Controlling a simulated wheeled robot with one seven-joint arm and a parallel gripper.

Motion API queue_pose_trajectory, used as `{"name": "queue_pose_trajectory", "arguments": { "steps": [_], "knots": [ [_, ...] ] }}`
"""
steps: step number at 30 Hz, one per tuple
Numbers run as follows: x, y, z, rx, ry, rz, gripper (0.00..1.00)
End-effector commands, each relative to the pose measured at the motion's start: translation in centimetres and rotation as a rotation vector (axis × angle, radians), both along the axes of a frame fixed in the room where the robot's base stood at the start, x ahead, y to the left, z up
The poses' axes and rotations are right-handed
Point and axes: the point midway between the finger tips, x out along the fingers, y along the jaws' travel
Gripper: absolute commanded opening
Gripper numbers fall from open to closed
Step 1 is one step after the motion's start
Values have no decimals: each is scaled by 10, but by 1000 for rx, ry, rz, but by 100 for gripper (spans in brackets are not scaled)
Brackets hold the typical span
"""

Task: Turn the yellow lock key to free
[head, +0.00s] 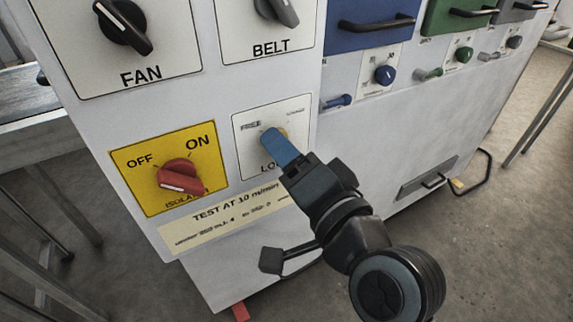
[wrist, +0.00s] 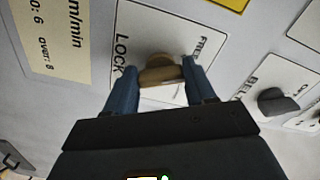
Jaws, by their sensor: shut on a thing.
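The lock key (wrist: 160,72) is a tan-yellow knob on the white lock plate (wrist: 150,22) in the wrist view. My gripper (head: 273,138) has blue fingers, one on each side of the key, and is shut on it. In the head view the fingers reach the lock plate (head: 299,110) and hide most of the key. The FREE label shows at the plate's upper left, and a second label at the upper right is too small to read. I cannot tell which label the key points to.
A red isolator knob (head: 178,176) on a yellow plate is just left of the lock plate. Black FAN (head: 124,27) and grey BELT (head: 280,10) knobs are above. Drawers with handles and a blue knob (head: 385,75) are to the right.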

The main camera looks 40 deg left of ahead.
Motion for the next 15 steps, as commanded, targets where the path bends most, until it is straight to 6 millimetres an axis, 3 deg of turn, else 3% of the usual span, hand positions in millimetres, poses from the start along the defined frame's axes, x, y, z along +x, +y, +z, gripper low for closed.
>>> {"name": "queue_pose_trajectory", "arguments": {
  "steps": [15],
  "knots": [
    [1, -1, -6, -164, -389, 0, 25]
  ]
}}
